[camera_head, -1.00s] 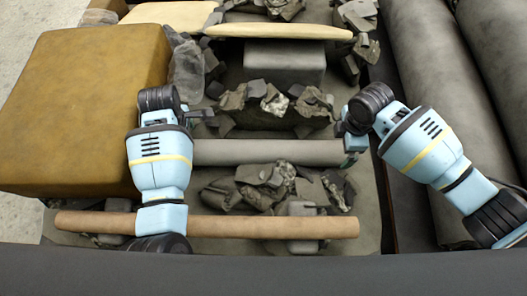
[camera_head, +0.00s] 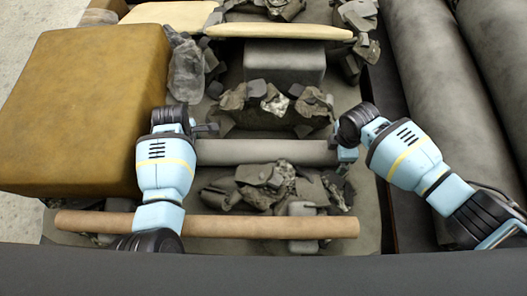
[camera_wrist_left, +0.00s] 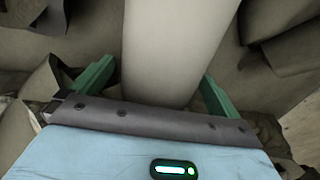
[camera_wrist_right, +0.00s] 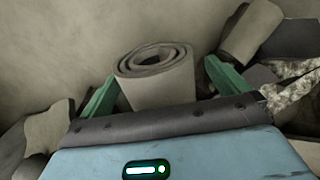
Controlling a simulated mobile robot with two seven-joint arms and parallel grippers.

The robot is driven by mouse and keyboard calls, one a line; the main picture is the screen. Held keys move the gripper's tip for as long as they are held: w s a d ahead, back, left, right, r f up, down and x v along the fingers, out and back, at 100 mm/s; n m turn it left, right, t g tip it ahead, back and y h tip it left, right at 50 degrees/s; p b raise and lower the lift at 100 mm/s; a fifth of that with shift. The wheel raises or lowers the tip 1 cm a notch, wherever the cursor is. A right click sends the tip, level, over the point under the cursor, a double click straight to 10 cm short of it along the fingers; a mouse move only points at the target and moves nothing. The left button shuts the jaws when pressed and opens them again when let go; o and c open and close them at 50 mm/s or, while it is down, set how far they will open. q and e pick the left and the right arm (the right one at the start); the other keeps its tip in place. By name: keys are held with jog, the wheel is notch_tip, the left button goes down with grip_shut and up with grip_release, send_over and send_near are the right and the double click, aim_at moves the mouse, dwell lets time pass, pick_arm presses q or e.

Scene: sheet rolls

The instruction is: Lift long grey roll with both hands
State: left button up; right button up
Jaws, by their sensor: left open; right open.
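The long grey roll (camera_head: 265,152) lies level across the middle of the head view. My left gripper (camera_head: 207,132) is at its left end; in the left wrist view the open green fingers (camera_wrist_left: 155,85) are on either side of the roll (camera_wrist_left: 177,45), with space on both sides. My right gripper (camera_head: 347,157) is at the right end. In the right wrist view its open fingers (camera_wrist_right: 162,88) flank the roll's spiral end (camera_wrist_right: 158,75). Whether the fingers touch the roll cannot be told.
A brown roll (camera_head: 270,227) lies in front, below my left arm. Dark rubble and crumpled scraps (camera_head: 275,105) lie behind and in front of the grey roll. A large ochre block (camera_head: 80,110) stands at left, a grey block (camera_head: 284,62) behind, big dark rolls (camera_head: 430,90) at right.

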pick_arm(q)
jog(key=shift+f, duration=0.45)
pick_arm(e)
jog(key=shift+f, duration=0.4)
pick_arm(q)
jog(key=c, duration=2)
pick_arm(e)
jog(key=c, duration=2)
pick_arm(q)
jog(key=shift+w+r, duration=0.1)
pick_arm(e)
jog(key=shift+w+r, duration=0.1)
jog(key=shift+r, duration=0.05)
